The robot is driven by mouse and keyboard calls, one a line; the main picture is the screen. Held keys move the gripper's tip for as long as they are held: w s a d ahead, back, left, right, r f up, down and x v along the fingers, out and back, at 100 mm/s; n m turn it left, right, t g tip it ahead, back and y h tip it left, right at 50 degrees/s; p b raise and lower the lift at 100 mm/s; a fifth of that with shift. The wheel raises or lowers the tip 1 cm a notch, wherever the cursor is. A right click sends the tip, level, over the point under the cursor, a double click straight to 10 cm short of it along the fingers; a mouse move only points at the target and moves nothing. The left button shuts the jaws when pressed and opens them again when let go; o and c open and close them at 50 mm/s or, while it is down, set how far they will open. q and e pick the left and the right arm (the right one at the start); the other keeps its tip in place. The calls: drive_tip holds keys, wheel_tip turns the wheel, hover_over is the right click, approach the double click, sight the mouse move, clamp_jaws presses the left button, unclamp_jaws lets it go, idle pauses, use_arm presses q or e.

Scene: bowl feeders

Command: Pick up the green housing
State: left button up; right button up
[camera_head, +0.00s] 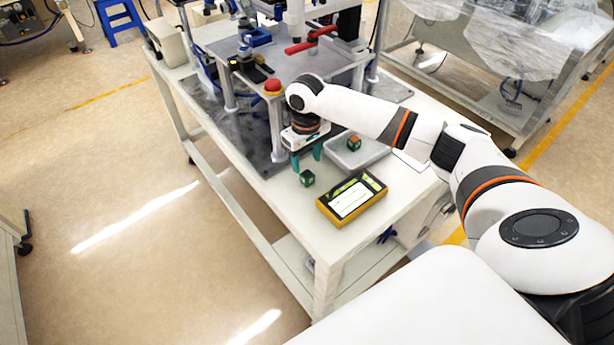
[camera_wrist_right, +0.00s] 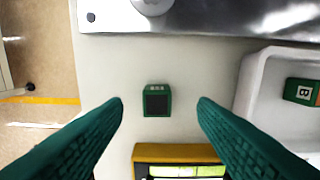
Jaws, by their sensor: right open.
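The green housing (camera_head: 307,178) is a small dark green cube with a dark square face, resting on the white tabletop. In the right wrist view the green housing (camera_wrist_right: 157,101) lies between the two fingers in the picture, with clear space on both sides. My right gripper (camera_head: 308,160) is open, its teal fingers pointing down just behind the housing in the head view. In the right wrist view my right gripper (camera_wrist_right: 160,102) holds nothing. I cannot tell its exact height above the table. My left gripper is not in view.
A yellow-framed device (camera_head: 352,198) with a lit screen lies close in front of the housing. A light grey tray (camera_head: 372,156) holds another green part (camera_wrist_right: 301,91) with an orange side. A metal base plate (camera_head: 250,140) with a fixture and red button (camera_head: 273,86) stands behind.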

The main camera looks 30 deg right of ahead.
sight(307, 174)
drive_tip(key=f, duration=0.3)
drive_tip(key=s+f, duration=0.1)
drive_tip(key=f, duration=0.1)
drive_tip(key=shift+a+p, duration=0.1)
drive_tip(key=shift+p, duration=0.25)
drive_tip(key=shift+w+f, duration=0.15)
drive_tip(key=shift+f, duration=0.2)
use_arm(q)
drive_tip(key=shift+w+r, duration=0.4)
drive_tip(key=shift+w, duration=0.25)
use_arm(e)
drive_tip(key=c, duration=1)
drive_tip(key=shift+r, duration=0.1)
drive_tip(key=shift+c, duration=0.2)
